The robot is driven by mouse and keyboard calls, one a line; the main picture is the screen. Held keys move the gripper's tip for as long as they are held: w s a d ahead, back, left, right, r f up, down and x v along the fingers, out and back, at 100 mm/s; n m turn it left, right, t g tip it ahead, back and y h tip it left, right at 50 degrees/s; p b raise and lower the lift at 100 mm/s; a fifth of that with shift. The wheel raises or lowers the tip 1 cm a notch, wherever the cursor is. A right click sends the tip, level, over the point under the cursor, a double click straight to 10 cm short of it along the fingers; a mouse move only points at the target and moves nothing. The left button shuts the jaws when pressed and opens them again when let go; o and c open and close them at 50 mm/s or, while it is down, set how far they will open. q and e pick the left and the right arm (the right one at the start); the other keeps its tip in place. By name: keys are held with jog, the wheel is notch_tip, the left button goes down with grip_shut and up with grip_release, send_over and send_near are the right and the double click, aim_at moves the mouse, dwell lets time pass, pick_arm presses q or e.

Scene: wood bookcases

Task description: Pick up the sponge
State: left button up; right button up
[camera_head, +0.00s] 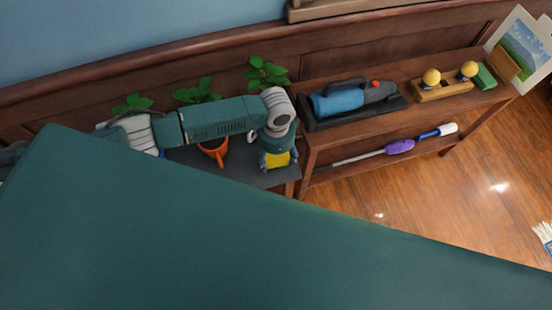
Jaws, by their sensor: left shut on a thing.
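My left arm comes in from the left above a dark shelf top (274,179). Its gripper (278,160) points down at the right end of that top and is shut on a yellow sponge (276,160). The sponge shows as a yellow patch between the fingers. Part of it is hidden by the gripper, and I cannot tell whether it touches the top. My right gripper is not in view.
An orange mug (217,154) stands left of the gripper, partly behind my arm. Leafy plants (266,73) are along the wall. On the right bookcase (432,107) are a blue handheld tool (342,99), a wooden block with yellow balls (442,91) and a green block (485,77).

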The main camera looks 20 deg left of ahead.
aim_at(276, 160)
pick_arm(q)
notch_tip(276, 160, up, 18)
dwell(0.3)
